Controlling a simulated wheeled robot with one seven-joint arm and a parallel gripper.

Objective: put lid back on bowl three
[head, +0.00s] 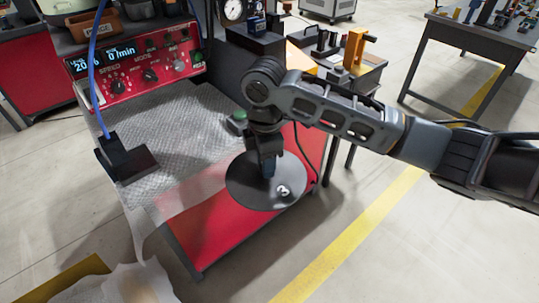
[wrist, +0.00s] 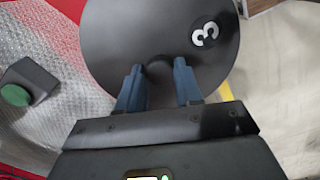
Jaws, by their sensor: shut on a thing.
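A round dark grey lid (head: 256,193) with a white number 3 on it hangs from my gripper (head: 267,165) near the front right corner of the red bench. In the wrist view the lid (wrist: 130,35) fills the upper middle, with the 3 at its upper right. The blue fingertips (wrist: 160,85) are shut on the lid's handle, which they mostly hide. The lid looks roughly level and clear of the surface below. No bowl marked three is recognisable in either view; a pale translucent shape (head: 115,288) at the bottom left of the head view is cut off.
A black block with a blue cable (head: 127,158) sits at left. A green button box (head: 237,122) is behind my gripper. Open floor lies right.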

